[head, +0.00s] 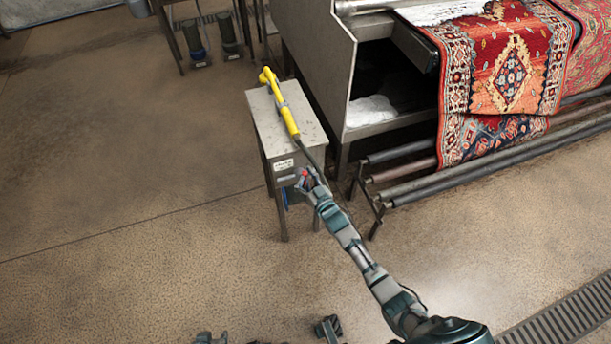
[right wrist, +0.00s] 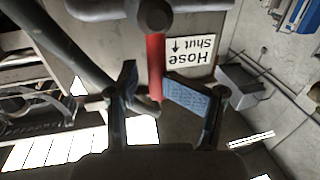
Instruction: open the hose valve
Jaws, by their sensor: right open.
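The hose valve's red lever (right wrist: 156,60) extends from a dark round pivot in the right wrist view, beside an upside-down label (right wrist: 190,55) reading "Hose Shut" with an arrow. In the head view the red lever (head: 304,176) is a small spot at the front of a grey metal stand (head: 308,124). My right gripper (head: 308,180) is at this spot. In the right wrist view the gripper (right wrist: 149,76) is open, with the lever between its fingers; contact is unclear. Part of my left gripper (head: 268,338) seems to show at the bottom edge, mostly cut off.
A yellow tool (head: 281,103) lies on the stand, with a dark hose running down near my right gripper. A steel machine (head: 319,50) with rollers and a red patterned rug (head: 500,75) stands to the right. The floor (head: 120,180) on the left is clear.

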